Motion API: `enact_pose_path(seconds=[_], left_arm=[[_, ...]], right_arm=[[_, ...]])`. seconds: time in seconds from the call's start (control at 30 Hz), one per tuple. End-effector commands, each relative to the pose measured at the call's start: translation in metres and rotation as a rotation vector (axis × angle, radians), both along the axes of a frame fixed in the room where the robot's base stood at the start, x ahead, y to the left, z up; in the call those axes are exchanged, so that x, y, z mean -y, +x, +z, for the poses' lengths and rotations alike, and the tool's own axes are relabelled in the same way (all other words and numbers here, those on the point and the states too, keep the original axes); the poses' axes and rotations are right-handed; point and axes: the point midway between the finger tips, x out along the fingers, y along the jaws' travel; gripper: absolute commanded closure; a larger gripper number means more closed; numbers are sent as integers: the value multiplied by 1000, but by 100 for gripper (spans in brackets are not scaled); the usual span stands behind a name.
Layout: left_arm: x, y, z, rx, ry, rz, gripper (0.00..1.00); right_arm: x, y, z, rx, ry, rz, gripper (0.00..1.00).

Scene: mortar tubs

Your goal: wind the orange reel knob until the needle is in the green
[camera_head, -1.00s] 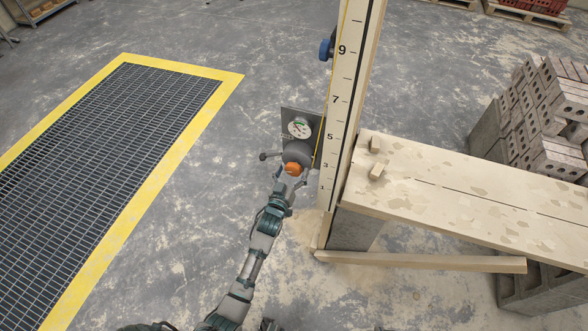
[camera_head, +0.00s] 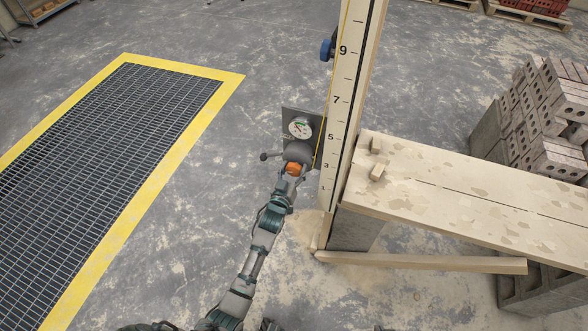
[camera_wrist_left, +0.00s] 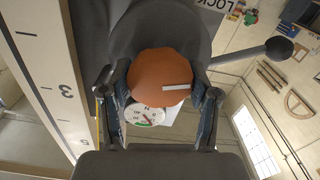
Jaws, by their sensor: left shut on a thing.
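The orange reel knob (camera_head: 293,169) sits low on the front of a grey reel, beside the numbered post. In the left wrist view the knob (camera_wrist_left: 160,78) fills the space between the two fingers of my left gripper (camera_wrist_left: 163,100), which is shut on it. A white mark on the knob points to the right in that view. The round dial (camera_head: 300,128) is above the knob in the head view; the wrist view shows it (camera_wrist_left: 146,114) partly hidden by the knob, with a green band and a red needle. I cannot tell exactly where the needle stands. My right gripper is not in view.
A lever with a dark ball end (camera_wrist_left: 279,48) sticks out beside the reel. The numbered post (camera_head: 346,110) stands close on the right, with a plank bench (camera_head: 450,190) beyond it. A yellow-edged floor grate (camera_head: 175,150) lies left; floor between is clear.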

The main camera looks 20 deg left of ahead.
Motion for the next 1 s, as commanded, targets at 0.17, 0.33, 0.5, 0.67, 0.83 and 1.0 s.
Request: enact_pose_path(seconds=[0.17, 0.33, 0.5, 0.67, 0.83, 1.0], left_arm=[[0, 0, 3, 5, 83, 0, 74], [1, 0, 4, 9, 214, -1, 74], [2, 0, 3, 15, 374, -1, 74], [2, 0, 2, 19, 526, -1, 74], [3, 0, 1, 25, 679, -1, 74], [4, 0, 0, 29, 810, -2, 74]], right_arm=[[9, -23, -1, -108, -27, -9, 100], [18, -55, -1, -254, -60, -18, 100], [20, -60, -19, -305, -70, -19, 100], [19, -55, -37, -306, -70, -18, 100], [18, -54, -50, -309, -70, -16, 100], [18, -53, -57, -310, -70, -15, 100]])
